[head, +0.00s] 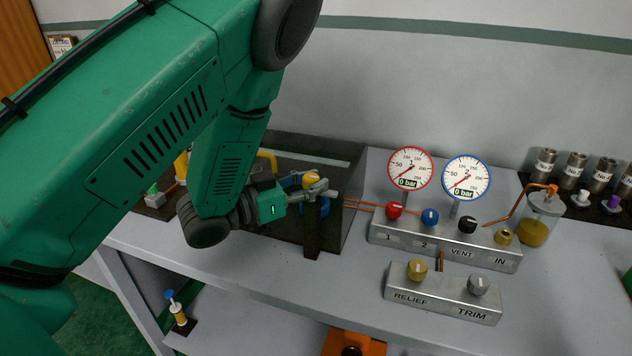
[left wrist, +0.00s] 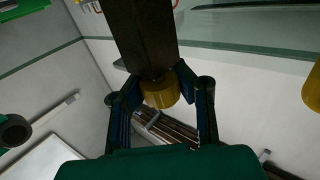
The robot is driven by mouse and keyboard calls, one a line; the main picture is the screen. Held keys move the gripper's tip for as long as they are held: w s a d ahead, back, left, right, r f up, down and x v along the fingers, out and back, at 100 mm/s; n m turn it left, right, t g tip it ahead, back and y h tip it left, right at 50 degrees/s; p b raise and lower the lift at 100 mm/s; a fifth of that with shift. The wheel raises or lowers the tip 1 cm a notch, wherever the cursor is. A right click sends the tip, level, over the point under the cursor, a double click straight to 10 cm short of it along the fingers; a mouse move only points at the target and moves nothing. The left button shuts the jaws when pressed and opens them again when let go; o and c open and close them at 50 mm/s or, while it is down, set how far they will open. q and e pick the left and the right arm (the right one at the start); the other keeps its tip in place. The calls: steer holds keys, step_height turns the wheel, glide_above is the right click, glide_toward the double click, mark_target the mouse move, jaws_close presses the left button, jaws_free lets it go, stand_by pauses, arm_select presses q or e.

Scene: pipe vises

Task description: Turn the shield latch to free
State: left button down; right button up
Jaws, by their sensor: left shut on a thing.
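A clear shield (head: 355,190) with dark edges stands on the grey bench, left of the gauges. My left gripper (head: 318,186) reaches in from the left to the front of the shield, above a dark upright post (head: 312,240). In the left wrist view a brass-yellow round knob (left wrist: 160,93), which looks like the shield latch, sits at the end of a dark bar (left wrist: 140,40). The fingers of my left gripper (left wrist: 165,88) are shut on this knob, one on each side. Its turn position cannot be told. My right gripper is out of view.
Two gauges (head: 410,168) (head: 467,177) read 0 bar behind a valve block (head: 445,248) with several knobs. A relief and trim block (head: 442,292) stands in front. A jar (head: 540,218) and several metal fittings (head: 575,168) are at the right.

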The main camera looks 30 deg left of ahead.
arm_select(q)
steer(key=c, duration=1.2)
jaws_free()
steer(key=shift+s+a+r, duration=0.1)
steer(key=shift+s, duration=0.05)
steer(key=shift+s+a, duration=0.1)
steer(key=shift+a, duration=0.05)
steer(key=v, duration=1.1)
steer(key=shift+s+a, duration=0.2)
steer(key=shift+s, duration=0.15)
steer(key=shift+d, duration=0.1)
